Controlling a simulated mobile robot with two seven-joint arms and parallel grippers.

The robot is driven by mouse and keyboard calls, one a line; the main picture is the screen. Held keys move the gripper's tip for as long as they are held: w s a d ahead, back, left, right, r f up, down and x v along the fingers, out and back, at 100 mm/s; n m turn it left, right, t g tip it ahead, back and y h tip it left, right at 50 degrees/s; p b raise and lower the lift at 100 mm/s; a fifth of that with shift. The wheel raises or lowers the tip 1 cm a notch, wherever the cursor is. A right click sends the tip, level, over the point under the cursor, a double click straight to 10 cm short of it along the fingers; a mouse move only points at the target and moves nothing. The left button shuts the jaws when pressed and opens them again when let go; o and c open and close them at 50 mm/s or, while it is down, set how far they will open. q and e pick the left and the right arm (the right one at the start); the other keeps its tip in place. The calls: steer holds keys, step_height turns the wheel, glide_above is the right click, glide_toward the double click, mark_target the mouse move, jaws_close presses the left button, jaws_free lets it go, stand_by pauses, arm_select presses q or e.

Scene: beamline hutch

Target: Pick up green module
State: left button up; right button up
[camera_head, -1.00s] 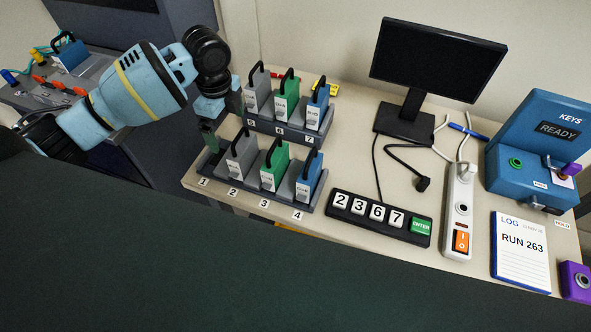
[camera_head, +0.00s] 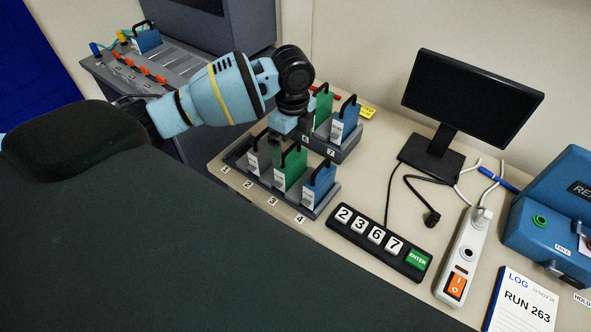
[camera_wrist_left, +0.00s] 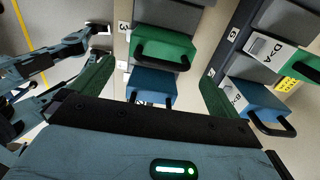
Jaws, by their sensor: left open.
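A green module (camera_head: 291,166) with a black handle stands in slot 3 of the front rack (camera_head: 312,210), between a grey module (camera_head: 259,152) and a blue module (camera_head: 318,184). Another green module (camera_head: 323,104) stands in the back rack, partly hidden by my left gripper. My left gripper (camera_head: 288,138) is open and empty, above and just behind the front rack's green module. In the left wrist view, the front green module (camera_wrist_left: 165,46) and blue module lie between the open fingers (camera_wrist_left: 155,92), seen from above. Touching cannot be told.
The back rack's blue module (camera_head: 345,119) stands close to my left gripper's right. A keypad (camera_head: 378,242), a power strip (camera_head: 462,255) and a monitor (camera_head: 470,95) are further right. A grey cart (camera_head: 165,75) with another module stands at the back left.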

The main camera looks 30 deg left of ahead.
mark_target(291, 158)
arm_select(q)
steer(key=shift+w+a+f, duration=0.1)
steer(key=shift+a+f, duration=0.1)
steer(key=shift+f, duration=1.75)
steer(key=shift+a+f, duration=0.2)
steer(key=shift+f, duration=1.75)
steer(key=c, duration=0.8)
steer(key=shift+r, duration=0.1)
steer(key=shift+w+r, duration=0.1)
steer(key=shift+r, duration=0.4)
steer(key=shift+s+a+r, duration=0.15)
steer(key=shift+s+r, duration=0.15)
steer(key=shift+r, duration=0.35)
steer(key=shift+s+a+r, duration=0.15)
steer(key=shift+s+r, duration=0.1)
steer(key=shift+r, duration=0.35)
steer(key=s+a, duration=0.2)
steer(key=s, duration=0.2)
steer(key=s+a+r, duration=0.1)
steer(key=s+a, duration=0.1)
steer(key=s, duration=0.3)
steer(key=s+a, duration=0.2)
steer(key=s, duration=0.2)
steer(key=shift+s+a+r, duration=0.15)
steer(key=shift+s+r, duration=0.05)
steer(key=shift+s, duration=0.05)
